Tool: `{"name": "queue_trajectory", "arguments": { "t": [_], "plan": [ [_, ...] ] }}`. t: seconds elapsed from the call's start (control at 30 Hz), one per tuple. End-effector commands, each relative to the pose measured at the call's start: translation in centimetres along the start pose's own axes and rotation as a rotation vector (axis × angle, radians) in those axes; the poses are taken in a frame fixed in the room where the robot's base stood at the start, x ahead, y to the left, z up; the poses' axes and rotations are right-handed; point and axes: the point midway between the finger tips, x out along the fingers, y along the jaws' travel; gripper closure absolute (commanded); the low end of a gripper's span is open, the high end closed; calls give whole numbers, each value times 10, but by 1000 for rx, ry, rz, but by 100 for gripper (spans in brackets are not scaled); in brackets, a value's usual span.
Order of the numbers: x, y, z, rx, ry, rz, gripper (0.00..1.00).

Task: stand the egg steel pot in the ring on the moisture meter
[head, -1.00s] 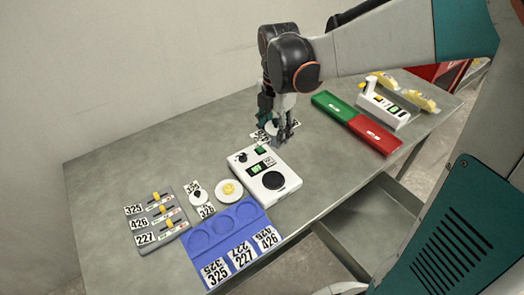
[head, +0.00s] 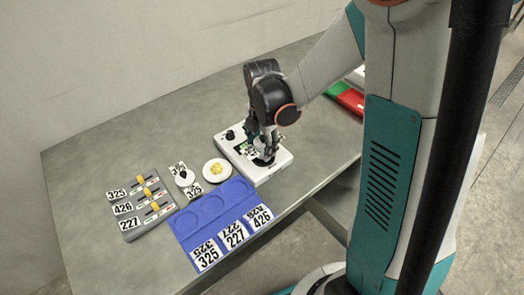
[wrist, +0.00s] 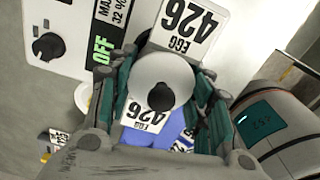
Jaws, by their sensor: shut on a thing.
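The egg steel pot (wrist: 165,72) is a pale round pot with a black knob and white tags reading 426 EGG. My gripper (wrist: 170,88) is shut on it in the wrist view, with a finger on either side. In the head view my gripper (head: 265,157) is over the front right part of the white moisture meter (head: 271,173), where the dark ring lies. The fingers mostly hide the pot and ring there, so I cannot tell whether the pot touches the meter. In the wrist view the meter's display (wrist: 101,48) reads OFF.
A blue tray (head: 190,232) with round recesses and number labels lies left of the meter. A white plate with yellow contents (head: 217,170), another small pot (head: 184,177) and a grey slider panel (head: 130,222) are nearby. Green and red pads (head: 348,98) lie at the right.

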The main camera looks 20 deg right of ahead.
Motion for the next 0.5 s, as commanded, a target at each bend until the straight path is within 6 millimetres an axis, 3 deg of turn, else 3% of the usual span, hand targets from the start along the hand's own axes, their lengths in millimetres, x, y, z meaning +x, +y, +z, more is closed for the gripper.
{"name": "queue_trajectory", "arguments": {
  "t": [0.13, 0.5],
  "plan": [
    [21, 0, 0, 0, 0, 0, 81],
    [24, 0, 0, 0, 0, 0, 81]
  ]
}}
